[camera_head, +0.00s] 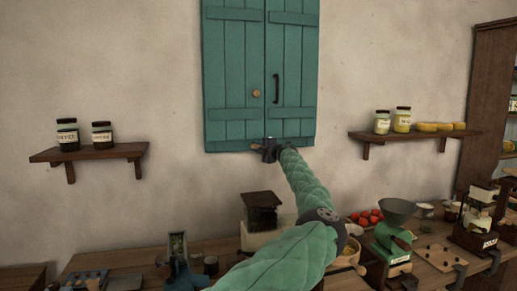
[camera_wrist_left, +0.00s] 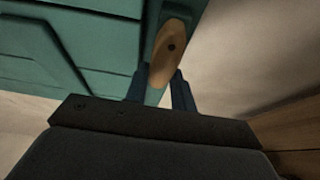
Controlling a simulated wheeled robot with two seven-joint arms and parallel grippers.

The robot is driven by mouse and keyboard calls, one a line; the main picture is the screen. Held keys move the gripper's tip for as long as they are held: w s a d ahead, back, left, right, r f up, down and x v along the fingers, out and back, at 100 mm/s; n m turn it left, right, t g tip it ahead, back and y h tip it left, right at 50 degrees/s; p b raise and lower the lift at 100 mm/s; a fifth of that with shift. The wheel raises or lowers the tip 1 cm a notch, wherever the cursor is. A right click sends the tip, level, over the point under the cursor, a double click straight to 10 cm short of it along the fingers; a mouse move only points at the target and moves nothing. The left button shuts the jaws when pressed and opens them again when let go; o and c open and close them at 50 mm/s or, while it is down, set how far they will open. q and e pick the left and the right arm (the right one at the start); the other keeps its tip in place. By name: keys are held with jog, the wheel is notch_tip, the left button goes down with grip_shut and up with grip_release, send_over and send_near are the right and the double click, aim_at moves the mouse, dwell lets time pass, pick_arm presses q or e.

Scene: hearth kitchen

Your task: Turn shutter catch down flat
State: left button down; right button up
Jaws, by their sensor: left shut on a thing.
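The teal shutter (camera_head: 235,75) hangs shut on the wall, with a round wooden knob and a dark pull handle. The small wooden shutter catch (camera_head: 256,147) is at its bottom edge near the middle seam. My left gripper (camera_head: 270,149) is at that edge, and part of the catch sticks out to its left. In the left wrist view the catch (camera_wrist_left: 169,48) is a tan rounded piece with a dark pin, and my left gripper (camera_wrist_left: 160,88) is shut on it. The catch's exact angle is hard to tell. My right gripper is not in view.
A wall shelf with two jars (camera_head: 89,152) is at left, and another with jars and yellow items (camera_head: 415,133) at right. Below is a wooden counter (camera_head: 135,258) crowded with a green grinder (camera_head: 390,237), red fruit and tools. The wall around the shutter is clear.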

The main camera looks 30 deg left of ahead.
pick_arm(q)
jog(key=shift+f, duration=0.2)
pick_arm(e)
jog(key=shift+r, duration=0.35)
pick_arm(q)
jog(key=c, duration=1.2)
grip_release()
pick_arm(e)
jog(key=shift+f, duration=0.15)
pick_arm(q)
jog(key=shift+o, duration=0.2)
jog(key=shift+d, duration=0.45)
jog(key=b+v, duration=0.2)
jog(key=v, duration=0.5)
jog(key=shift+b, duration=0.35)
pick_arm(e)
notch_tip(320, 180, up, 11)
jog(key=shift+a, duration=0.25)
pick_arm(q)
jog(key=shift+a, duration=0.1)
